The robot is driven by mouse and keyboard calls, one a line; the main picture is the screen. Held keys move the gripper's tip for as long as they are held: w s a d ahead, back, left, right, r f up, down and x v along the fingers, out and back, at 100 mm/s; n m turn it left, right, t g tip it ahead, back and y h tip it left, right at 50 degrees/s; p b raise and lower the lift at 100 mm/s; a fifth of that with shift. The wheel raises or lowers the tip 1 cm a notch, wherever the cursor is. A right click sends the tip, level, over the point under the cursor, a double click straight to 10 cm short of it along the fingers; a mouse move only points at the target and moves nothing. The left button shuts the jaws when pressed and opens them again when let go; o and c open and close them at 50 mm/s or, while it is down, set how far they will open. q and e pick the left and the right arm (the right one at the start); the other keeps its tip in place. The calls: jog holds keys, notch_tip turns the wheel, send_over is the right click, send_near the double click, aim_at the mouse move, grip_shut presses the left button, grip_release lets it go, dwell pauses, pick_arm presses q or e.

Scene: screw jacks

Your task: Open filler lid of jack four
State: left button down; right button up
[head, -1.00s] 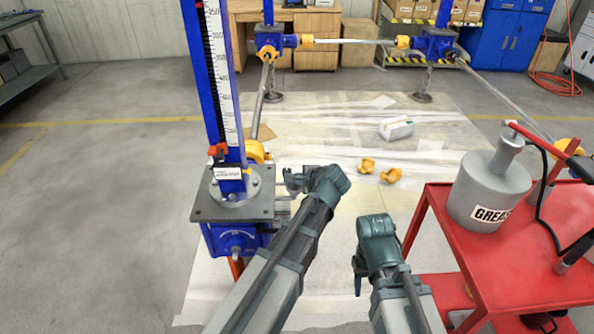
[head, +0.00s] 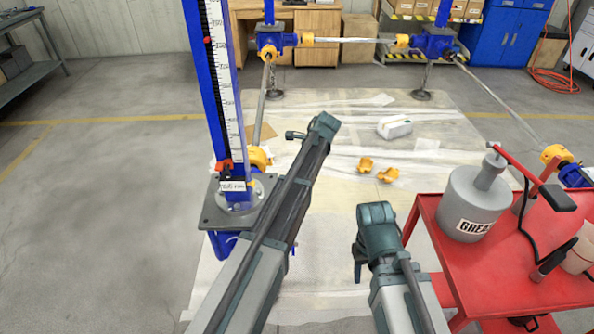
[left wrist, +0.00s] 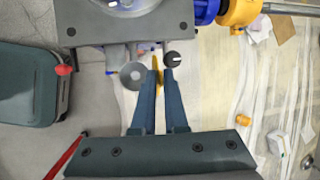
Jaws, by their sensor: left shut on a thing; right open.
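The near jack has a blue post with a white scale and a grey top plate (head: 214,208) in the head view. The plate spans the top of the left wrist view (left wrist: 90,26). Just below it there are a grey round disc (left wrist: 132,76) and a black round knob (left wrist: 172,59); I cannot tell which is the filler lid. My left gripper (left wrist: 156,72) points up at the plate's underside, its fingers close on a thin yellow piece (left wrist: 156,76). My arm hides these fingers in the head view. My right gripper (head: 359,262) is open and apart from the jack.
A red cart (head: 500,275) with a grey grease can (head: 475,205) stands at the right. Two yellow couplings (head: 366,164) and a white block (head: 394,127) lie on the floor sheet. Other jacks and shafts stand behind. The floor at left is clear.

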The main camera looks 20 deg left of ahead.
pick_arm(q)
jog(key=shift+w+a, duration=0.2)
jog(key=shift+w, duration=0.45)
jog(key=c, duration=1)
grip_release()
jog(key=shift+r, duration=0.1)
jog(key=p+v, duration=1.2)
jog(key=v, duration=0.1)
jog(key=shift+d+r, duration=0.15)
jog(key=shift+r, duration=0.1)
